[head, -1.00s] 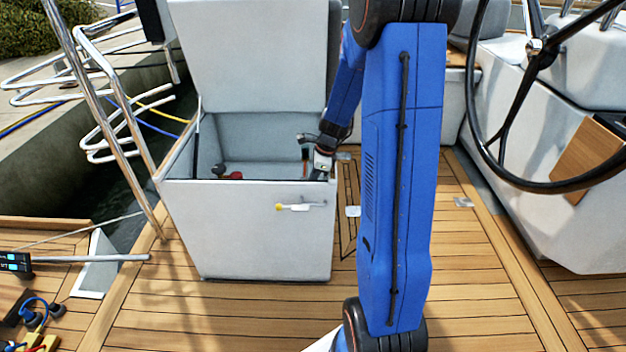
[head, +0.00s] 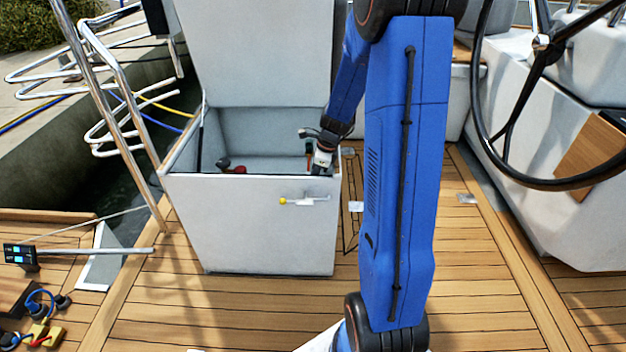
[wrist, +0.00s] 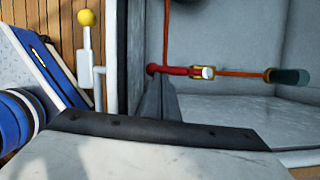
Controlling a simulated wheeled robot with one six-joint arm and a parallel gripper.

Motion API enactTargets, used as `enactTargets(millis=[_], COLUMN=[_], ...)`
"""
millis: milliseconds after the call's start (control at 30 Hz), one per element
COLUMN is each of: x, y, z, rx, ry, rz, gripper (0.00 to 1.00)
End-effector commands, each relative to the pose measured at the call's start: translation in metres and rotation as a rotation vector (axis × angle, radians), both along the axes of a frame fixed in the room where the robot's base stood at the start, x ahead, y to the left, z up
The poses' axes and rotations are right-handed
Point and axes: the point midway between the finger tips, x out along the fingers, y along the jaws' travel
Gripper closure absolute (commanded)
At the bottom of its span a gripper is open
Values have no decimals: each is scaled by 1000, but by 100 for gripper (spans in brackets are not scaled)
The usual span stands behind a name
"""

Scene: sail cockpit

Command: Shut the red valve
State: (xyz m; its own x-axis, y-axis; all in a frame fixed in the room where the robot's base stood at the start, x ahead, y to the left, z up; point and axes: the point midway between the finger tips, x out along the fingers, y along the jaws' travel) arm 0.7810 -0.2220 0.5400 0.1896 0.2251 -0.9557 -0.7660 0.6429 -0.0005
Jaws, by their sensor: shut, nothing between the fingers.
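In the head view the red valve handle (head: 240,169) shows as a small red part inside the open grey locker (head: 250,235), beside a dark knob. In the wrist view the red handle (wrist: 170,70) lies level, with a brass fitting (wrist: 203,72) at its right end. My gripper (head: 322,165) is over the locker's front right corner, its tips partly hidden by the front wall. In the wrist view its dark fingers (wrist: 163,90) are together and empty. They overlap the handle's left part in the picture, but the head view shows a gap to its left.
A yellow-tipped lever (head: 295,200) sits on the locker's outer front face. The lid (head: 255,50) stands open. A dark green-black grip (wrist: 288,77) is right of the brass fitting. A steering wheel (head: 480,120) is at right, and steel rails (head: 110,95) at left.

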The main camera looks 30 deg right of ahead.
Motion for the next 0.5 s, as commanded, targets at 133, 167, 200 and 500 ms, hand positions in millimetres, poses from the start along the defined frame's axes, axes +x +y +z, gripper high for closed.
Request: enactTargets(millis=[133,167,200,500], x=[1,1,1,9], y=[2,3,3,17], z=[0,0,0,0], rx=[1,0,0,0], ry=[1,0,0,0], rz=[-33,-43,-60,-266], gripper=[100,100,100,100])
